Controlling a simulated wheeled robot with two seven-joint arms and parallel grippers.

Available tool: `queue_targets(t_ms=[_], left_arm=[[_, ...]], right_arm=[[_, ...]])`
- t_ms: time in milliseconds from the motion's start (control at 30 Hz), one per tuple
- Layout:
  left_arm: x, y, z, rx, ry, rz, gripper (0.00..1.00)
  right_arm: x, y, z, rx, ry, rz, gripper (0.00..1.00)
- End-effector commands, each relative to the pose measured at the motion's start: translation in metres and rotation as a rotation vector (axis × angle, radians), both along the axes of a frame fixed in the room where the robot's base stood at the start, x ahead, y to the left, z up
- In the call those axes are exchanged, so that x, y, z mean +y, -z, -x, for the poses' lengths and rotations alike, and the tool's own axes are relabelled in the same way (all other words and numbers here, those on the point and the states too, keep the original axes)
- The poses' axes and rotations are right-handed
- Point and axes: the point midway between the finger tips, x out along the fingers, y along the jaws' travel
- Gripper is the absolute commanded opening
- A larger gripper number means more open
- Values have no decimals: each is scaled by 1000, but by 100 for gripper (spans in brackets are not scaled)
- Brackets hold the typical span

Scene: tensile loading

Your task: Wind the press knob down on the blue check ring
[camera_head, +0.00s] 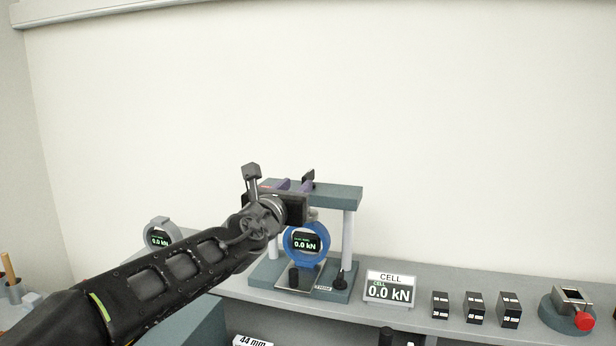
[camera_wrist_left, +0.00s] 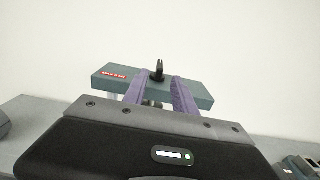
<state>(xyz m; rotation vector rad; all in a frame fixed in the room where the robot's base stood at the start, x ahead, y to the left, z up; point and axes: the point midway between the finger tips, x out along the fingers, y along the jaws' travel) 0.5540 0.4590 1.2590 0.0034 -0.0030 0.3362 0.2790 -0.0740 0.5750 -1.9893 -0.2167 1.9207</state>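The press (camera_head: 345,197) stands on the bench, with a dark teal top beam, pale posts and a base. The blue check ring (camera_head: 289,243) stands upright inside it, its dial reading 0.0 kN. The black press knob (camera_head: 308,175) stands above the beam; it also shows in the left wrist view (camera_wrist_left: 158,70). My left gripper (camera_head: 294,185) is at the beam, its purple fingers spread apart. In the left wrist view the fingertips (camera_wrist_left: 159,75) lie either side of the knob, with gaps; contact cannot be told. My left wrist hides part of the press. My right gripper is out of view.
A grey ring with a dial (camera_head: 158,236) stands to the left. A CELL display (camera_head: 389,289) reads 0.0 kN right of the press. Several black labelled blocks (camera_head: 475,307) and a device with a red knob (camera_head: 585,321) stand farther right.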

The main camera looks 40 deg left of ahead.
Motion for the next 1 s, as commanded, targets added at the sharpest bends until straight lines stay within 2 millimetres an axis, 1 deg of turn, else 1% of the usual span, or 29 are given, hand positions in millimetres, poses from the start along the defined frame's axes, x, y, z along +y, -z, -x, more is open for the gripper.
queue_targets(t_ms=[167, 267, 600, 700, 800, 1000], left_arm=[[1, 1, -4, 1, 1, 3, 33], [4, 1, -12, 2, 1, 3, 33], [20, 2, -60, 2, 0, 3, 33], [24, 2, -70, 2, 1, 4, 33], [25, 1, -74, 2, 1, 3, 33], [26, 1, -74, 2, 1, 4, 33]], right_arm=[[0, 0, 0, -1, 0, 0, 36], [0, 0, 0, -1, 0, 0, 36], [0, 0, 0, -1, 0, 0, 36], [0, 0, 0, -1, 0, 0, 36], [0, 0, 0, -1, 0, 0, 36], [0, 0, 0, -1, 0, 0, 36]])
